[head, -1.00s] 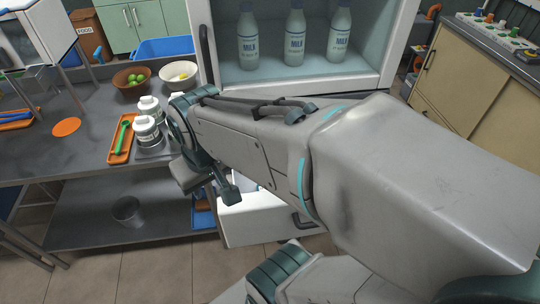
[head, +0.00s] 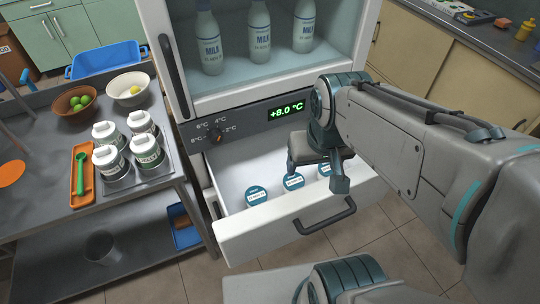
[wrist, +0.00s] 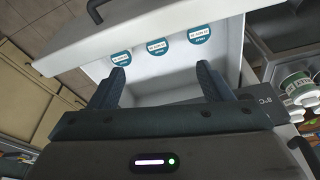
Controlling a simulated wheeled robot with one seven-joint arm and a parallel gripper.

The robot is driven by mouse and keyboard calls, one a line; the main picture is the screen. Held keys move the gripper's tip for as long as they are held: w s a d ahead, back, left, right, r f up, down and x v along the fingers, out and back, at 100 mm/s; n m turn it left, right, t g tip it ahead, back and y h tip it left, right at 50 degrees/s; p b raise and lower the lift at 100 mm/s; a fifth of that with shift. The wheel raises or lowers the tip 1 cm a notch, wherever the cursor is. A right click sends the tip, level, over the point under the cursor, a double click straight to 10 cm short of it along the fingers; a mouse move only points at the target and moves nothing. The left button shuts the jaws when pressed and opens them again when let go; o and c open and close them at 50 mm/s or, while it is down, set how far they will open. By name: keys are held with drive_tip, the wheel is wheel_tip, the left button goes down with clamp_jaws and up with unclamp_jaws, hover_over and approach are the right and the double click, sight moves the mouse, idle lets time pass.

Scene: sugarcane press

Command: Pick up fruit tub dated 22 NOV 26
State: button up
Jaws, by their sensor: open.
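Three fruit tubs with round teal-edged lids and white date labels stand in a row in an open white drawer: the left tub (head: 257,195), the middle tub (head: 292,181) and the right tub (head: 324,169), partly hidden by my gripper. The wrist view shows them upside down, as the right (wrist: 199,33), middle (wrist: 158,46) and left (wrist: 121,57) lids. The dates are too small to read surely. My gripper (head: 317,176) is open and empty above the drawer. In the wrist view its fingers (wrist: 161,76) are spread, with the tubs beyond them.
The drawer front (head: 300,218) has a dark handle. Above is a fridge with milk bottles (head: 258,32), a temperature dial (head: 216,134) and a +8.0 °C display (head: 286,109). A metal table at left holds several white canisters (head: 147,150), bowls (head: 75,101) and an orange tray (head: 82,180).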

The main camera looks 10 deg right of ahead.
drive_tip(key=shift+o, duration=0.8)
drive_tip(key=shift+w+a+f+n, duration=0.1)
drive_tip(key=shift+w+f+n, duration=0.25)
drive_tip(key=shift+n, duration=0.15)
drive_tip(key=n+g+b, duration=0.3)
drive_tip(key=n+b, duration=0.4)
drive_tip(key=n, duration=1.7)
hover_over(256, 195)
wheel_tip(256, 195, down, 16)
drive_tip(key=f, duration=0.1)
drive_tip(key=shift+n, duration=0.3)
drive_tip(key=f, duration=0.8)
drive_tip(key=shift+s+a+b, duration=0.15)
drive_tip(key=shift+s+b, duration=0.05)
drive_tip(key=shift+b, duration=0.1)
drive_tip(key=shift+w+d+f, duration=0.1)
drive_tip(key=shift+w+f, duration=0.05)
drive_tip(key=shift+f, duration=1.15)
drive_tip(key=shift+w+d+f, duration=0.1)
drive_tip(key=shift+f, duration=1.2)
drive_tip(key=c, duration=1.1)
